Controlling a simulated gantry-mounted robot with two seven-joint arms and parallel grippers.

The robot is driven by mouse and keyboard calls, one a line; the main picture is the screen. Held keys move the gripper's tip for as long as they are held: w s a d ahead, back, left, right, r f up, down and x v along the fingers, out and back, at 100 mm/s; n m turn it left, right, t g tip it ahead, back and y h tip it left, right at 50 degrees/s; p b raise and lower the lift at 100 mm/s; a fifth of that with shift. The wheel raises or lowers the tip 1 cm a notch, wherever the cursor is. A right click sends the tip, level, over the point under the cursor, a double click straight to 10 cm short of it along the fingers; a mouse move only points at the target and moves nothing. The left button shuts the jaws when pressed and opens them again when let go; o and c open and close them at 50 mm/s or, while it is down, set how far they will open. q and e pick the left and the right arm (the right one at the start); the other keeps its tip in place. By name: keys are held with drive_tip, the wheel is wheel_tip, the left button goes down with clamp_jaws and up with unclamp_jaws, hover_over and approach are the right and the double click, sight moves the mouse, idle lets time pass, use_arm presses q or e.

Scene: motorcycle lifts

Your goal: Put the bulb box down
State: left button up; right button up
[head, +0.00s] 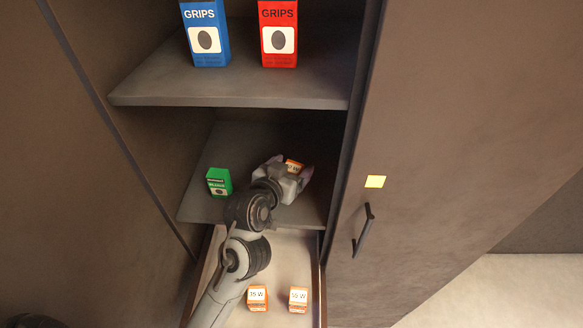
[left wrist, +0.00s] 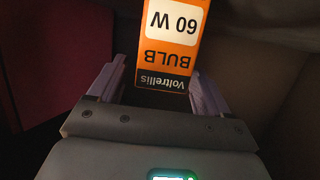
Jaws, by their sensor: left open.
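The orange and white bulb box (head: 293,166) is at the lower shelf (head: 205,212), mostly hidden behind my left gripper (head: 284,182) in the head view. In the left wrist view, the bulb box (left wrist: 168,45) reads "60 W BULB" upside down. My left gripper (left wrist: 158,72) is open, with one finger on each side of the box's near end and a dark gap beside each finger. The box's underside is hidden, so its contact with the shelf does not show. My right gripper is not in view.
A green box (head: 219,182) stands left on the lower shelf. Blue (head: 206,38) and red (head: 277,38) GRIPS boxes stand on the upper shelf (head: 160,92). Two orange boxes (head: 257,297) (head: 298,298) sit in the open drawer below. A door with a handle (head: 363,230) is at right.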

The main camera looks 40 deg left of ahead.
use_arm(q)
drive_tip(key=p+v, duration=0.2)
drive_tip(key=v, duration=0.2)
drive_tip(key=shift+s+r, duration=0.15)
drive_tip(key=shift+s+d+r, duration=0.1)
drive_tip(key=shift+s+d, duration=0.05)
drive_tip(key=shift+s, duration=0.35)
